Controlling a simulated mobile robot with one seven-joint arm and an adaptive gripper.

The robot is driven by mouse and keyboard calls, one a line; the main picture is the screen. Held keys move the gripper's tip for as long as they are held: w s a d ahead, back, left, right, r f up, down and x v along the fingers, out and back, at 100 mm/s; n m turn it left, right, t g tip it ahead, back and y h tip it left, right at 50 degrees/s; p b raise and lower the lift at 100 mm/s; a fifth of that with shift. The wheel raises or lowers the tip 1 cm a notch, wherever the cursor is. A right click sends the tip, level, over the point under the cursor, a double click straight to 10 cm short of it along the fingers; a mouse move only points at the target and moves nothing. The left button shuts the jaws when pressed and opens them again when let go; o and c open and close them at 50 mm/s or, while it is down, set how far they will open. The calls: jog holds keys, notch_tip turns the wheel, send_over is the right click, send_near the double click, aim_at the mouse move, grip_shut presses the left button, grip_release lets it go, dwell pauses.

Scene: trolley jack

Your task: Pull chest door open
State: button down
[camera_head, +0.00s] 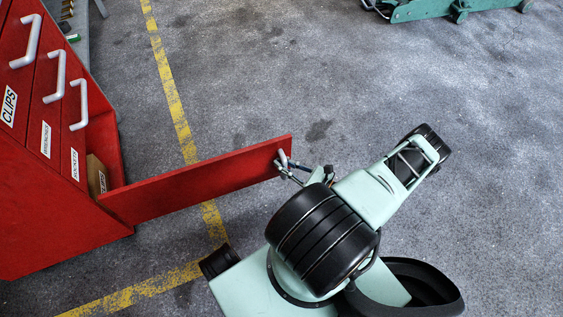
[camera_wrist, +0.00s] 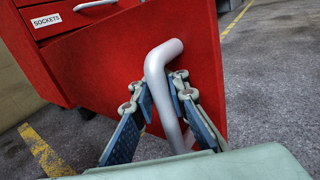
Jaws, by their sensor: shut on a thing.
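The red chest (camera_head: 45,190) stands at the left in the head view, with labelled fronts reading CLIPS and SOCKETS. Its door (camera_head: 200,183) is swung out from the chest's lower right, and the compartment behind it is exposed. The door also fills the middle of the wrist view (camera_wrist: 120,55). Its grey bent handle (camera_wrist: 163,75) is near the door's free end. My gripper (camera_wrist: 160,98) has its blue-padded fingers on either side of the handle and is shut on it. In the head view my gripper (camera_head: 297,172) is at the door's free end, partly hidden by my arm.
A cardboard-coloured box (camera_head: 96,176) sits inside the open compartment. Grey drawer handles (camera_head: 55,77) stick out above it. A green trolley jack (camera_head: 435,8) is at the top right. Yellow lines (camera_head: 170,90) mark the grey floor, which is clear right of the door.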

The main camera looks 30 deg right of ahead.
aim_at(285, 145)
jog(key=shift+d+h, duration=0.3)
jog(key=shift+d, duration=0.5)
jog(key=c, duration=1.9)
grip_release()
jog(key=shift+a, duration=0.15)
jog(key=shift+a+r, duration=0.1)
jog(key=shift+r, duration=0.05)
notch_tip(285, 145, up, 10)
jog(key=shift+f, duration=0.1)
